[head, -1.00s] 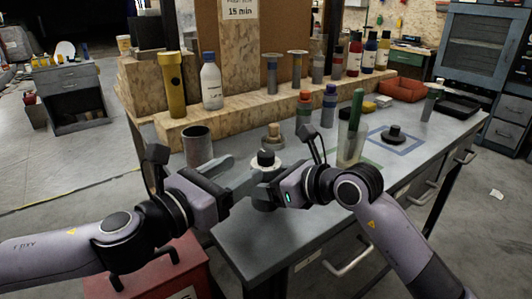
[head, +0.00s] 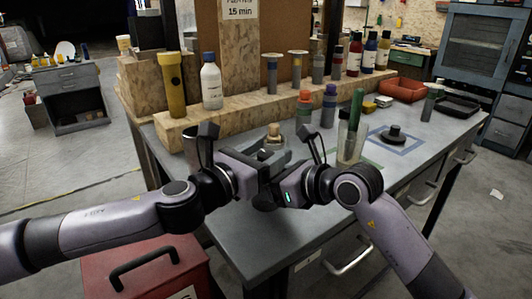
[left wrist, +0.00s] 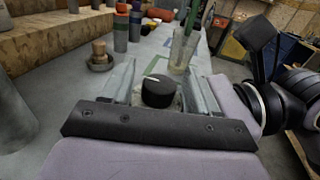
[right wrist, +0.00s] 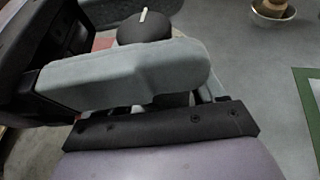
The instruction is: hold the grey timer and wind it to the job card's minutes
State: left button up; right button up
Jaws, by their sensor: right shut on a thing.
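The timer's black dial (left wrist: 158,92) with a white mark sits between the two fingers of my left gripper (left wrist: 160,95) in the left wrist view. Gaps show on both sides of it, so that gripper is open. The dial also shows in the right wrist view (right wrist: 143,28), its white mark toward the top. My right gripper (head: 272,185) is shut on the timer's body, mostly hidden behind a left finger. In the head view the grippers meet over the front of the bench and hide most of the timer. The job card (head: 239,9) reads 15 min.
A yellow torch (head: 172,85) and a white bottle (head: 211,82) stand on the wooden ledge behind. A clear cup with a green stick (head: 352,140) stands right of my grippers. A black knobbed piece (head: 394,135) lies in a blue outline. The bench's front right is clear.

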pick_arm(q)
jog(key=c, duration=0.9)
jog(key=shift+a+m+g+h, duration=0.1)
jog(key=shift+m+g+h, duration=0.2)
jog(key=shift+w+m+g+h, duration=0.1)
jog(key=shift+m+g+h, duration=0.8)
jog(key=shift+g+h, duration=0.15)
jog(key=m+g+h, duration=0.1)
jog(key=m+g, duration=0.1)
jog(key=m+g+h, duration=0.1)
jog(key=g, duration=0.2)
jog(key=shift+m+h, duration=0.35)
jog(key=shift+m, duration=0.05)
jog(key=shift+r+m+g+h, duration=0.1)
jog(key=shift+m+g+h, duration=0.15)
jog(key=shift+m+g, duration=1.25)
jog(key=shift+m+g+h, duration=0.25)
jog(key=shift+m+g, duration=0.55)
jog(key=shift+g, duration=1.55)
jog(key=shift+m+g, duration=0.5)
jog(key=shift+g, duration=0.1)
jog(key=o, duration=1)
jog(key=shift+c, duration=0.2)
